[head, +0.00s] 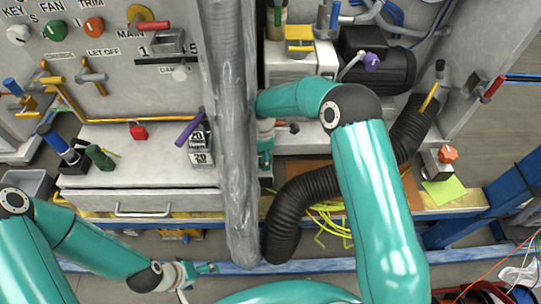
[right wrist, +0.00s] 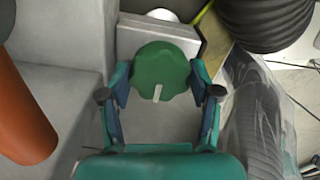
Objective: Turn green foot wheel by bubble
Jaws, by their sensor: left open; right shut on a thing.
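The green foot wheel (right wrist: 160,70) is a lobed knob with a pale mark on its face, in the upper middle of the right wrist view. My right gripper (right wrist: 159,82) is shut on it, one finger on each side of its rim. In the head view the right gripper (head: 265,143) is at the grey pipe's right edge, partly hidden, and the green wheel cannot be made out. My left gripper (head: 208,269) is open and empty, low in the head view, away from the cabinet. I cannot make out a bubble level in either view.
A grey vertical pipe (head: 227,130) and a black corrugated hose (head: 300,195) flank the right gripper. A drawer cabinet (head: 150,182) stands at left. A pale block (right wrist: 158,32) is behind the wheel. An orange cylinder (right wrist: 25,120) is at left in the wrist view.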

